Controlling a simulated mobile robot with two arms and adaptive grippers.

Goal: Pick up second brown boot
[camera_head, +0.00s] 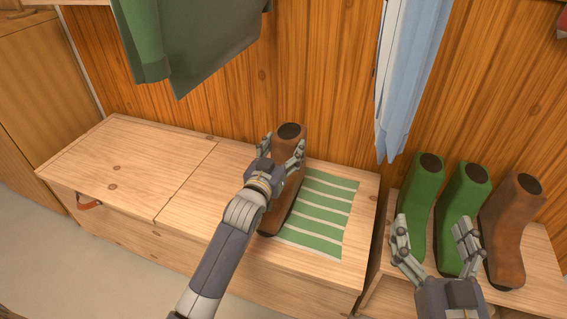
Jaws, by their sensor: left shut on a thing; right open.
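A brown boot (291,131) stands upright on the left part of the green-and-white striped mat (322,214), on the wooden chest. My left gripper (282,148) is shut on this boot, with fingers on both sides of its shaft; the arm hides part of the boot. A second brown boot (507,225) stands upright at the right end of the low shelf at right. My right gripper (432,232) is open in front of the shelf, by the two green boots and left of the second brown boot. It holds nothing.
Two green boots, one left (423,200) and one nearer the middle (461,215), stand on the low shelf (545,262). A green garment (190,35) and a light blue garment (408,75) hang above. The chest's left lid (115,165) is clear; a leather pull (89,202) is on its front.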

